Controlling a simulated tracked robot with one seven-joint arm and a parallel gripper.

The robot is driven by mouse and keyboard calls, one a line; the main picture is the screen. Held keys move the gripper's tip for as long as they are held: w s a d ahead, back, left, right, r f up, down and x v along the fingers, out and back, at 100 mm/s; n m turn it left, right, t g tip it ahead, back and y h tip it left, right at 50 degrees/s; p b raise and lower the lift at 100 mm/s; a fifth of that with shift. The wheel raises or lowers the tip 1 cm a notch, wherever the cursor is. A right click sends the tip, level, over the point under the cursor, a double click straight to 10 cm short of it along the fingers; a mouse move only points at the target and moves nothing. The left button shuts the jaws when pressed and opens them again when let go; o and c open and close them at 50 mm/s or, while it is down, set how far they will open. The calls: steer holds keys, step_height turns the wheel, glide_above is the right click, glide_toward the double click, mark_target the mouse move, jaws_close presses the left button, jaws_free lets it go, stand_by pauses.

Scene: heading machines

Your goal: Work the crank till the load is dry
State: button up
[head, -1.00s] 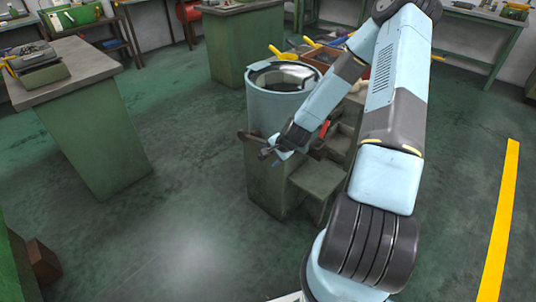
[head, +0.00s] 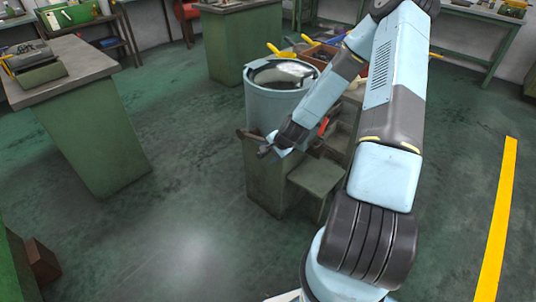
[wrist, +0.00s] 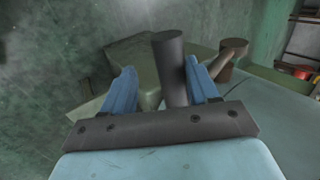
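The machine is a light-blue round drum (head: 277,108) with a dark rim and a shiny metal inside, on a green base (head: 262,185). The load inside cannot be made out. My gripper (head: 268,153) is at the front of the machine, just below the drum. In the wrist view its two blue fingers (wrist: 160,88) stand apart. A dark upright cylinder, seemingly the crank handle (wrist: 171,60), is between them. It is close to the right finger, with a gap to the left one. A second, brownish knob with an arm (wrist: 233,52) lies beyond to the right.
Green box-like steps (head: 316,178) stand beside the base. A workbench (head: 95,140) is at the left and another cabinet (head: 235,45) is behind. A wooden tray (head: 320,55) lies behind the drum.

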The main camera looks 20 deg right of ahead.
steer(key=v, duration=1.3)
steer(key=shift+s+r, duration=0.2)
steer(key=shift+r, duration=0.05)
steer(key=shift+d, duration=0.1)
